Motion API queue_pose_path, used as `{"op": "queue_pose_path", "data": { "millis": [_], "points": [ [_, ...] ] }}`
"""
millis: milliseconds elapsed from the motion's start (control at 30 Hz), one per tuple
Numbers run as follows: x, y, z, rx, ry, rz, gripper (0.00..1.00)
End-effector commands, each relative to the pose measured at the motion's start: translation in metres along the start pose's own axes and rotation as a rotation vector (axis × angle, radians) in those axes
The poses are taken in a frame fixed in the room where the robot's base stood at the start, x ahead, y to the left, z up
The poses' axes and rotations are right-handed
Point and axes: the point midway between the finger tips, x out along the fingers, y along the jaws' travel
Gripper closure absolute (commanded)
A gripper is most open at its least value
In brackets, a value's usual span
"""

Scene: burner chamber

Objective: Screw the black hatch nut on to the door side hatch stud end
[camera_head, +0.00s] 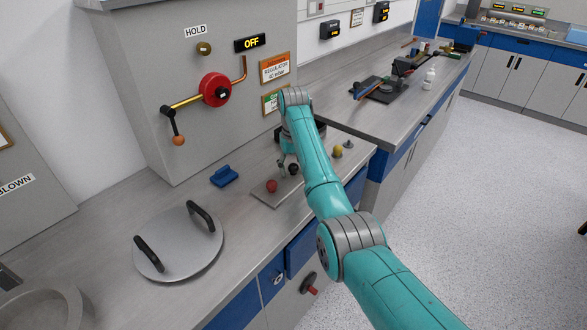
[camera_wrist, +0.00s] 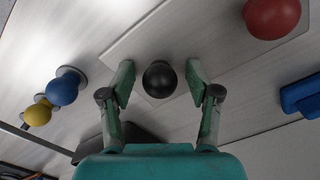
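The black hatch nut (camera_head: 293,169) is a round black knob on a thin plate (camera_head: 262,196) on the bench. In the wrist view the black nut (camera_wrist: 160,79) lies between my gripper's two fingertips (camera_wrist: 159,82), with a visible gap on each side. My gripper (camera_head: 287,166) is open and low over the plate in the head view, partly covered by my arm. I cannot make out the door side hatch stud end in either view.
A red knob (camera_head: 271,186) sits beside the black nut; a yellow knob (camera_head: 337,151) and blue knob (camera_wrist: 62,91) stand nearby. A blue block (camera_head: 224,176), a round lid with two handles (camera_head: 180,243) and a metal ring (camera_head: 62,303) lie leftward. A grey cabinet (camera_head: 150,110) rises behind.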

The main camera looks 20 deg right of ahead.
Motion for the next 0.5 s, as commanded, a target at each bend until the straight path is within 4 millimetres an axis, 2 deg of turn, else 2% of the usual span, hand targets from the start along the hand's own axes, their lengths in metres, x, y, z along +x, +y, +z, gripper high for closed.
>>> {"op": "queue_pose_path", "data": {
  "millis": [500],
  "points": [
    [-0.043,0.000,-0.001,0.000,0.004,0.000,0.40]
  ]
}}
